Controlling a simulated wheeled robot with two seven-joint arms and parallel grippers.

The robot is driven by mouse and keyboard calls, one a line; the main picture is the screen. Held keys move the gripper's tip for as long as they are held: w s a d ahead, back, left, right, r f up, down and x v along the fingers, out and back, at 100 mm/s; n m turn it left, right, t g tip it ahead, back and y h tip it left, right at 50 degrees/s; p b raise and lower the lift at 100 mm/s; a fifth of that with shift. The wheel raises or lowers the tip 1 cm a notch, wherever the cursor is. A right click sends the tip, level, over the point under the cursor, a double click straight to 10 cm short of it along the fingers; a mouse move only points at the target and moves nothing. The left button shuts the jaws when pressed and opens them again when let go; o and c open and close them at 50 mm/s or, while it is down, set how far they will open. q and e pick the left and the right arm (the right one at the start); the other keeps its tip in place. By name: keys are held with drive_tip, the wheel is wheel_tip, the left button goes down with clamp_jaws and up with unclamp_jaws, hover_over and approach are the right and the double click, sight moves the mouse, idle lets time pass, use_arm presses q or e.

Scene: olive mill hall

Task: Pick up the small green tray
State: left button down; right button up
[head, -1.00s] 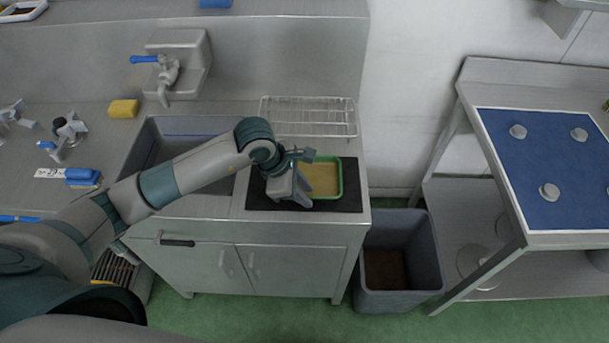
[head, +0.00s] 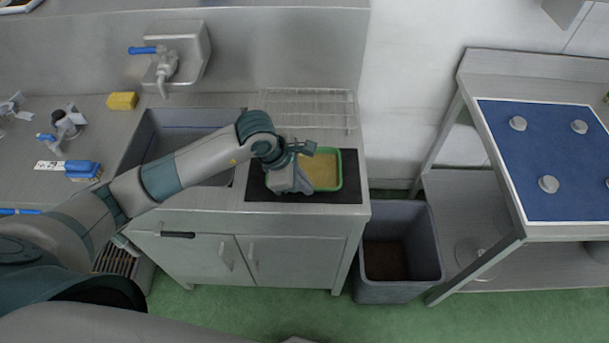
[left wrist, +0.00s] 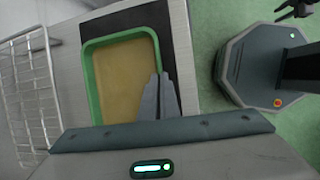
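The small green tray (head: 340,170) lies flat on a black mat (head: 335,196) at the right end of the steel counter. It has a green rim and a yellowish-tan inside. My left gripper (head: 303,184) is at the tray's left, near side. In the left wrist view the tray (left wrist: 91,75) fills the middle, and the left gripper's fingers (left wrist: 159,98) are close together with its rim running in between them. They look shut on the rim, though the contact is partly hidden. A dark shape at the top right, probably my right gripper (left wrist: 294,10), is cut off.
A wire rack (head: 308,108) stands behind the mat and a sink basin (head: 165,128) lies left of it. A grey bin (head: 398,290) stands on the floor to the right. Further right is a steel table with a blue top (head: 545,150). A yellow sponge (head: 122,100) lies by the tap.

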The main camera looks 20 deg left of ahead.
use_arm(q)
drive_tip(key=shift+w+r+b, duration=0.1)
drive_tip(key=shift+r+b, duration=0.55)
drive_tip(key=shift+r, duration=0.2)
wheel_tip(320, 180, up, 2)
drive_tip(key=shift+d+r+b, duration=0.1)
drive_tip(key=shift+r+b, duration=0.1)
drive_tip(key=shift+b, duration=0.45)
drive_tip(key=s+d+r+b, duration=0.3)
drive_tip(key=s+d+r, duration=0.4)
drive_tip(key=s, duration=0.1)
drive_tip(key=shift+s+d, duration=0.35)
drive_tip(key=shift+s, duration=0.05)
